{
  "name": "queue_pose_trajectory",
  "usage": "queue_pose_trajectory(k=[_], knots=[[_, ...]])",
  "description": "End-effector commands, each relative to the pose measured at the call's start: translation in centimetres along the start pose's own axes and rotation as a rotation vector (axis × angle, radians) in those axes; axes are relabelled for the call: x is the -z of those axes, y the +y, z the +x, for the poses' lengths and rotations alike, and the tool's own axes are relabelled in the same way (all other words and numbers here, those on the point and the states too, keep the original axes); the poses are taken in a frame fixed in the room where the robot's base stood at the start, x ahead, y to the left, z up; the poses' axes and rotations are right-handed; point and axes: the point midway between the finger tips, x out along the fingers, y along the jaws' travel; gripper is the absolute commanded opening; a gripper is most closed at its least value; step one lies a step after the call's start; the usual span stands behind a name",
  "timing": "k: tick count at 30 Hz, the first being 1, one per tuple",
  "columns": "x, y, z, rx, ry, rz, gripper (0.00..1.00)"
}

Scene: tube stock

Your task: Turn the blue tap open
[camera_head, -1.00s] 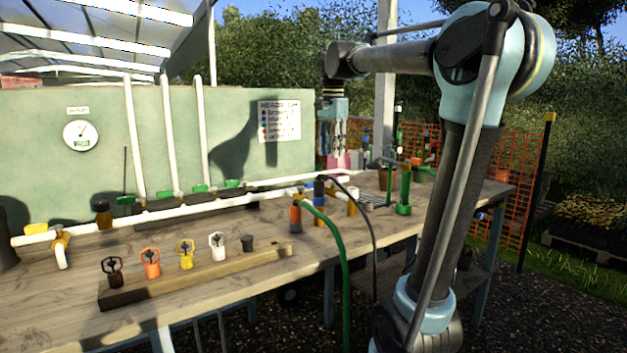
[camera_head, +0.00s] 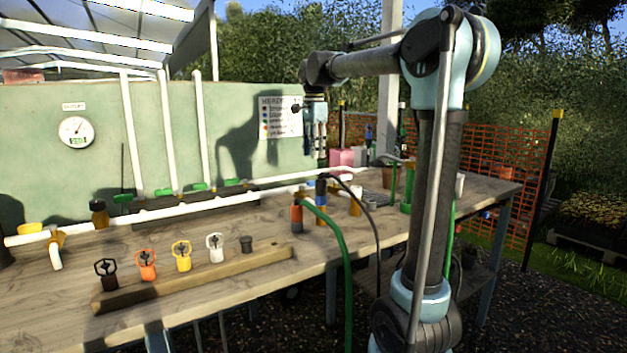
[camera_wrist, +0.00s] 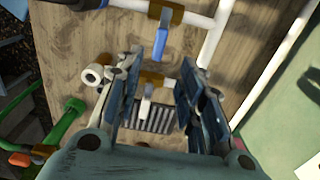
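The blue tap (camera_head: 321,187) sits on the white pipe on the bench. In the wrist view a blue lever (camera_wrist: 161,43) hangs from a brass-coloured valve body on a white pipe, at the top of the picture. My gripper (camera_head: 319,158) points down above the pipe close to the blue tap. In the wrist view its fingers (camera_wrist: 160,64) are spread apart with nothing held between them. The blue lever appears ahead of the fingertips, apart from them. A second brass valve with a white lever (camera_wrist: 145,106) shows between the fingers, below their level.
An orange-collared fitting with a green hose (camera_head: 297,216) stands left of the blue tap. A black hose (camera_head: 372,215) arches close by. A wooden block (camera_head: 190,280) with several coloured handles lies at the front. A green-handled upright (camera_wrist: 58,125) shows in the wrist view.

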Motion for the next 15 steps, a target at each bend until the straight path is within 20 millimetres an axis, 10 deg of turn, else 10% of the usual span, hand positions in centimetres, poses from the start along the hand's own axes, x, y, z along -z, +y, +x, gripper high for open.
queue_pose_trajectory(k=[15], knots=[[0.0,0.0,8.4,0.000,0.000,0.000,0.35]])
